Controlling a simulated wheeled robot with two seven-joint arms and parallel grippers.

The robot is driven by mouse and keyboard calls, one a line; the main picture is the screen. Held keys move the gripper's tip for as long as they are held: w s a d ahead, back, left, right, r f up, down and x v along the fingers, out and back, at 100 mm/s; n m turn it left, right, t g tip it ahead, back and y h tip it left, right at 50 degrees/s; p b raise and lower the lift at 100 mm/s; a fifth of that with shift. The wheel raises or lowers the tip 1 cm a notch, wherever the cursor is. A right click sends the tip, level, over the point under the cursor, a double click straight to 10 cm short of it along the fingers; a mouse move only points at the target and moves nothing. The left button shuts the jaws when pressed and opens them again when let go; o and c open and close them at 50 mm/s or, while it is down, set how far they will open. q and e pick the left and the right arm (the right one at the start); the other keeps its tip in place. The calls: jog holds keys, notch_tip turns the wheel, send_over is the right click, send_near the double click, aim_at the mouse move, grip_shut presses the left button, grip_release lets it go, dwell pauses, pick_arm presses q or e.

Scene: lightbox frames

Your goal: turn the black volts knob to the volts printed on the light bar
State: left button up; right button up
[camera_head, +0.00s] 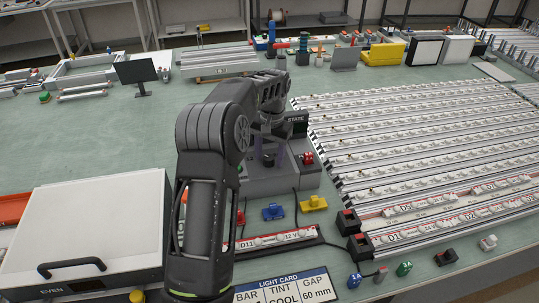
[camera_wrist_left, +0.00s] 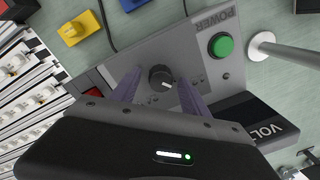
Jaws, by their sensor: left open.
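The black volts knob (camera_wrist_left: 161,78) with a pale pointer line sits on the grey face of the power box (camera_head: 283,178). My left gripper (camera_wrist_left: 158,80) is open, its two fingers on either side of the knob; I cannot tell whether they touch it. In the head view my left gripper (camera_head: 264,152) is over the box and hides the knob. A dark display marked VOLT (camera_wrist_left: 262,125) is partly covered by the gripper body, and its reading is not visible. The light bar (camera_head: 275,241) in front of the box carries a label that appears to read D11, 12 V.
A green button (camera_wrist_left: 221,45) marked POWER and a red button (camera_head: 307,158) flank the knob area. Yellow (camera_head: 313,203) and blue (camera_head: 273,211) clips lie before the box. A light card (camera_head: 285,286), white lidded case (camera_head: 90,225) and rows of light bars (camera_head: 420,140) crowd around.

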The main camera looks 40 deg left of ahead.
aim_at(269, 157)
pick_arm(q)
jog(key=shift+r, duration=0.4)
notch_tip(269, 157, up, 2)
jog(key=shift+d+r+p, duration=0.1)
jog(key=shift+r+p, duration=0.15)
jog(key=shift+p, duration=1)
notch_tip(269, 157, up, 3)
jog(key=shift+w+d+r, duration=0.1)
jog(key=shift+r, duration=0.6)
